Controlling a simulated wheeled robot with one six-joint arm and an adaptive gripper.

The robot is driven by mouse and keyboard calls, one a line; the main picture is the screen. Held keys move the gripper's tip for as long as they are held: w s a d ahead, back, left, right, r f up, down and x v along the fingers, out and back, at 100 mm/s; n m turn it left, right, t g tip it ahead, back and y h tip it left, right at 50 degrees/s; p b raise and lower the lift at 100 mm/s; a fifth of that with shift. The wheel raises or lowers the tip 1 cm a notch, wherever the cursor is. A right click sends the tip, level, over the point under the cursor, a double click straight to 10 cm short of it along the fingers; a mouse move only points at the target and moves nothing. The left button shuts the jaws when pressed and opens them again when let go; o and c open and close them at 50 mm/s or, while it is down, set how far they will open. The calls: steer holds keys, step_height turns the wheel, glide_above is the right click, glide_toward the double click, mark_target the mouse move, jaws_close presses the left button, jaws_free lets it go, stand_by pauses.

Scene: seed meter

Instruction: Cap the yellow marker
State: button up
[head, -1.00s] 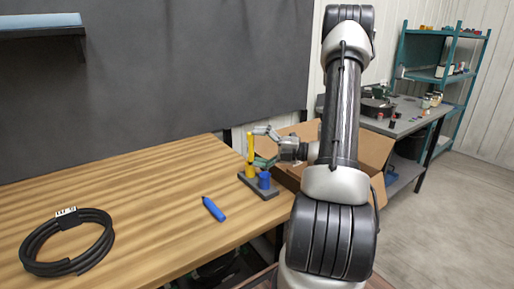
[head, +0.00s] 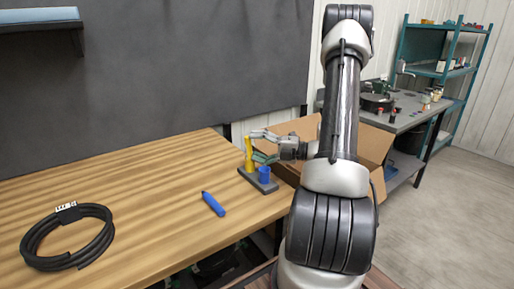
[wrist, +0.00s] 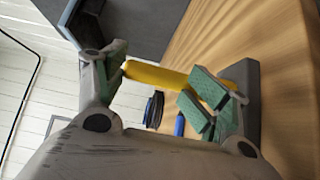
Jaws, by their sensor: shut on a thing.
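The yellow marker (head: 248,150) stands about upright at the dark stand (head: 257,184) near the table's right edge. My gripper (head: 262,146) is shut on the yellow marker from the right side. In the wrist view the yellow marker (wrist: 155,75) runs between the green-padded fingers of my gripper (wrist: 160,82). A yellow piece (wrist: 242,74), which looks like its cap, shows against the stand beyond the right finger. That finger hides the join, so I cannot tell how fully they meet. A blue cap (head: 264,174) sits on the stand beside the yellow marker.
A blue marker (head: 213,203) lies on the wooden table (head: 130,200) in front of the stand. A coiled black cable (head: 68,238) lies at the left. An open cardboard box (head: 371,150) is behind my arm. The table's middle is clear.

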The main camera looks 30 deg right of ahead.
steer(key=shift+f, duration=0.45)
steer(key=o, duration=1.6)
steer(key=shift+w+f, duration=0.1)
steer(key=shift+o, duration=0.2)
steer(key=shift+r, duration=0.2)
